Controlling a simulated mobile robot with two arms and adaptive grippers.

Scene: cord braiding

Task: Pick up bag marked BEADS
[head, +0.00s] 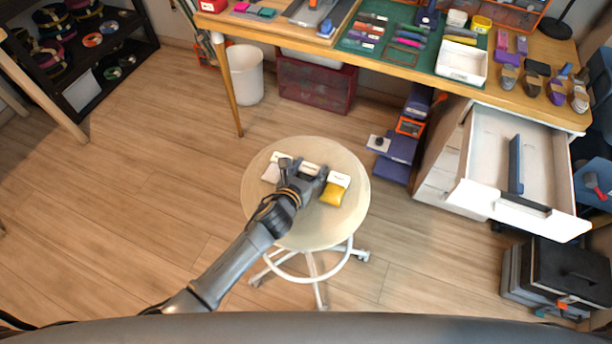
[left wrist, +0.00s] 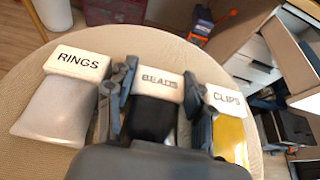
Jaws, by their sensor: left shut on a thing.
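Three small bags lie in a row on the round stool (head: 262,222). The bag marked BEADS (left wrist: 155,112) is the middle one, with a white label flap and a dark body. My left gripper (head: 302,180) is over it, one finger on each side, shut on it. The gripper (left wrist: 153,100) hides the lower part of the bag in the left wrist view. The bag marked RINGS (left wrist: 58,95), white with a pale body, lies on the left. The bag marked CLIPS (left wrist: 230,125), with a yellow body, lies close on the right and also shows in the head view (head: 334,194).
A wooden workbench (head: 262,30) with tools and small boxes runs along the back. An open white drawer (head: 490,150) juts out on the right. A white bin (head: 246,75) and a red crate (head: 313,85) stand under the bench. The floor left of the stool is clear.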

